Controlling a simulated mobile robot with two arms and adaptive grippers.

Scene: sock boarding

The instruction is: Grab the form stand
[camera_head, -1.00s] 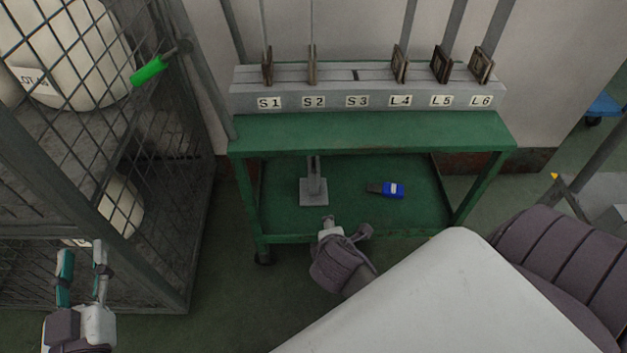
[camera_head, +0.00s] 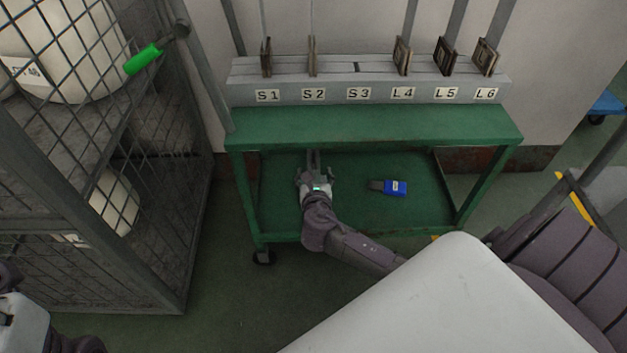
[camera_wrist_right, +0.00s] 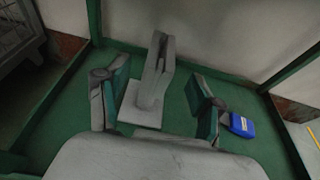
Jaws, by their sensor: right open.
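The form stand is a grey upright post on a flat square base, on the lower shelf of the green bench. In the right wrist view the form stand (camera_wrist_right: 153,88) is upright and shows between the two finger pads. My right gripper (camera_head: 315,178) is open at the stand, with one finger on each side in the wrist view; I see no clear contact. In the head view the gripper hides most of the stand and its base. My left gripper (camera_head: 18,318) is only partly in view at the bottom left corner, its fingers cut off.
The green bench (camera_head: 375,122) has a grey rack labelled S1 to L6 on top, with several forms in it. A mesh cage (camera_head: 150,255) stands at the left.

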